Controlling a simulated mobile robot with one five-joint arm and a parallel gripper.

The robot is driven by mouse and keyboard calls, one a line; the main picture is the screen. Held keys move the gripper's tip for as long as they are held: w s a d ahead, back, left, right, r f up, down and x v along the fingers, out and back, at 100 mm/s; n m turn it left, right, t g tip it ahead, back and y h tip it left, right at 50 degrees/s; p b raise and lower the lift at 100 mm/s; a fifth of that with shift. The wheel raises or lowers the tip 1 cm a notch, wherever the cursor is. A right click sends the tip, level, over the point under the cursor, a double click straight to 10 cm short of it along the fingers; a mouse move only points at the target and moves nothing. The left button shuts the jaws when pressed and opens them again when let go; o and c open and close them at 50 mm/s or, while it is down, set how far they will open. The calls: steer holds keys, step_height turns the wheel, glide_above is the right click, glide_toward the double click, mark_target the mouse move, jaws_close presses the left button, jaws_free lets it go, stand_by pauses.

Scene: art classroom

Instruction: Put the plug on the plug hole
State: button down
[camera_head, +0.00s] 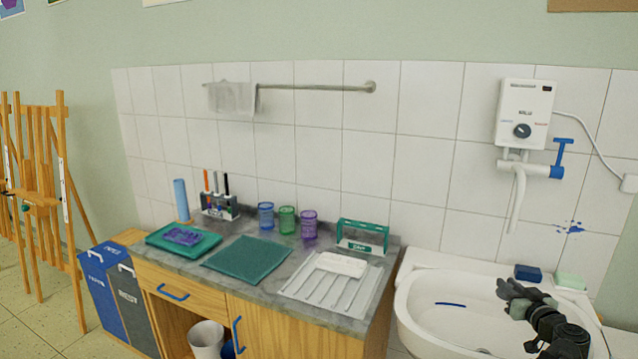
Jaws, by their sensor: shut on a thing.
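My gripper (508,292) is black and reaches from the lower right over the white sink basin (425,290). It is shut on a small dark thing at its tip. That thing blends with the black fingers, so I cannot make out its shape or tell whether it is the plug. No separate plug shows elsewhere. A small mark at the basin's bottom, near the lower picture edge, may be the plug hole (484,350). My gripper is above and to the right of it, apart from it.
A dark blue sponge (528,272) and a pale green block (570,281) sit on the sink's back rim. A water heater (524,115) with a hanging spout (517,200) is above. A thin blue streak (450,304) marks the basin. A counter (220,262) with cups stands left.

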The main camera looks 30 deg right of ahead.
step_height(320, 180, up, 15)
steer(key=s+d+p, duration=0.1)
steer(key=p, duration=1.3)
steer(key=shift+s+r, duration=0.1)
steer(key=shift+s, duration=0.05)
